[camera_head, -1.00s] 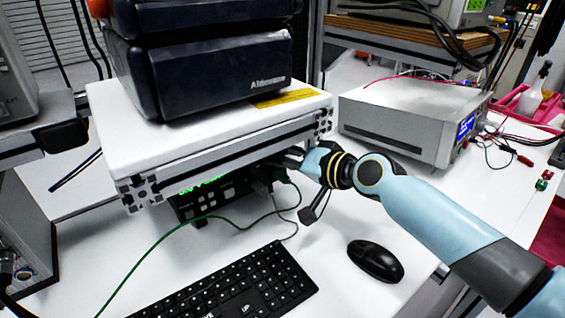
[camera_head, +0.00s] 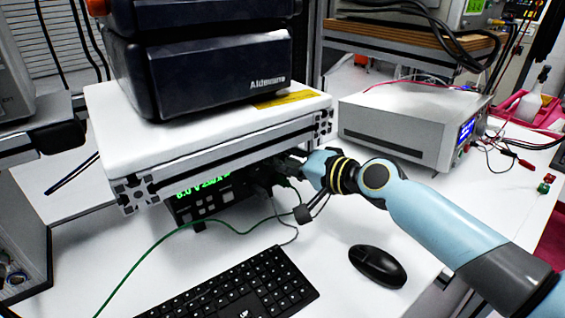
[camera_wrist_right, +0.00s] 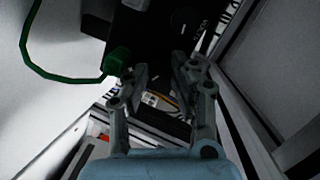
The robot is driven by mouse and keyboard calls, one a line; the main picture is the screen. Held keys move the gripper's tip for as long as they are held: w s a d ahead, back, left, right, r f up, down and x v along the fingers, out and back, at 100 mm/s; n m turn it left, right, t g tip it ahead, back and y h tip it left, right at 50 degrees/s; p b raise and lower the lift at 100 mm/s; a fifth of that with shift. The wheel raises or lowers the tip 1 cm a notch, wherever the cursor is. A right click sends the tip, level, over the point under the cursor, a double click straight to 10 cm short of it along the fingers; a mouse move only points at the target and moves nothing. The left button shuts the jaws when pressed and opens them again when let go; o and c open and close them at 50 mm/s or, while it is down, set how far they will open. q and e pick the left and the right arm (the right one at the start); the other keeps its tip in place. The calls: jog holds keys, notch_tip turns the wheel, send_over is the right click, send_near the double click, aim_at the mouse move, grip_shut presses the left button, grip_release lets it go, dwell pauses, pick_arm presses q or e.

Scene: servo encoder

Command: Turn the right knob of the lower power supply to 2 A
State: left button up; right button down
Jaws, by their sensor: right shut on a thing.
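The lower power supply (camera_head: 210,200) is a black unit with a lit green display (camera_head: 200,186), tucked under the white shelf. The digits are partly covered by the shelf edge and too blurred to read surely. My right gripper (camera_head: 286,168) is at the right end of its front panel and is shut on the right knob, which the fingers and shelf hide in the head view. In the right wrist view the gripper (camera_wrist_right: 164,72) points at the dark panel (camera_wrist_right: 150,30), where a round control with a white mark (camera_wrist_right: 183,20) shows beyond the fingertips. My left gripper is not in view.
The white shelf (camera_head: 110,115) overhangs the unit closely and carries a dark device (camera_head: 215,70). A green cable (camera_head: 150,245) runs to the panel. A keyboard (camera_head: 235,295) and mouse (camera_head: 377,266) lie in front. A grey supply (camera_head: 400,115) stands at the right.

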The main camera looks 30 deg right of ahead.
jog(key=c, duration=1.4)
grip_release()
jog(key=v, duration=1.2)
jog(key=shift+d+f, duration=0.1)
